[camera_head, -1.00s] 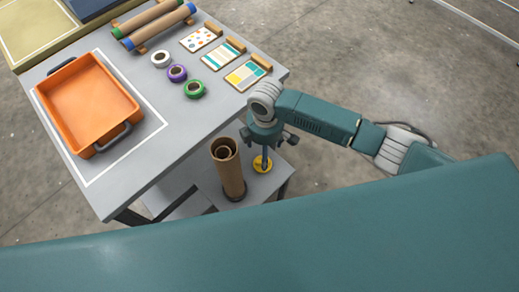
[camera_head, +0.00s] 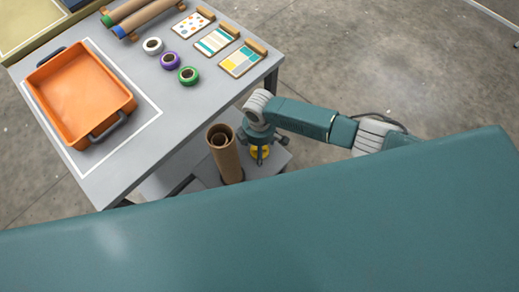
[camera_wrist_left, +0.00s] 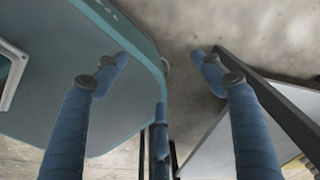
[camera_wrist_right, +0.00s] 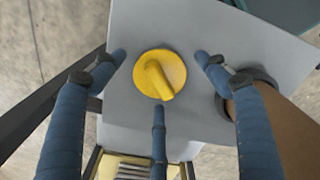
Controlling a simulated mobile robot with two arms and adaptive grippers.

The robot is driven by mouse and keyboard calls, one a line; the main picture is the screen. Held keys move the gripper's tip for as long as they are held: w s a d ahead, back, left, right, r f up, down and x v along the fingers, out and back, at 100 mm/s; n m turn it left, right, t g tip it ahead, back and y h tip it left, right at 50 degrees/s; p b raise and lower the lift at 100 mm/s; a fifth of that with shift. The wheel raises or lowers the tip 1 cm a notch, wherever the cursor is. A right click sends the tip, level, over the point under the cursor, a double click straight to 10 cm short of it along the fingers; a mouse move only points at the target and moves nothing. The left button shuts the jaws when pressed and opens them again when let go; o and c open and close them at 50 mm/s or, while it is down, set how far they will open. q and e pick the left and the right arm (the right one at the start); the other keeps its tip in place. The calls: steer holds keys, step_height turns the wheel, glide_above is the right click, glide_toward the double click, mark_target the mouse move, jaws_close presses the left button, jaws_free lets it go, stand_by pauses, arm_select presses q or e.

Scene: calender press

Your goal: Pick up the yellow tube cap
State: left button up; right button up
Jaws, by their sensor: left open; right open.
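The yellow tube cap (camera_wrist_right: 160,75) is a round disc with a raised grip bar. It lies on the grey lower shelf beside the brown cardboard tubes. In the right wrist view it sits between the spread fingers of my right gripper (camera_wrist_right: 160,68), which is open and above it. In the head view my right gripper (camera_head: 258,150) hangs over the cap (camera_head: 260,153), hiding most of it. My left gripper (camera_wrist_left: 160,60) is open and empty in the left wrist view, and hidden in the head view.
Brown tubes (camera_head: 224,157) stand upright in a dark holder just left of the right gripper. The grey table (camera_head: 165,115) carries an orange bin (camera_head: 80,95), tape rolls (camera_head: 170,61) and pattern cards (camera_head: 215,40). A dark table leg (camera_wrist_right: 45,100) is near the right gripper.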

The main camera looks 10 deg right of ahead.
steer(key=c, duration=1.1)
steer(key=shift+r, duration=0.15)
steer(key=shift+c, duration=0.2)
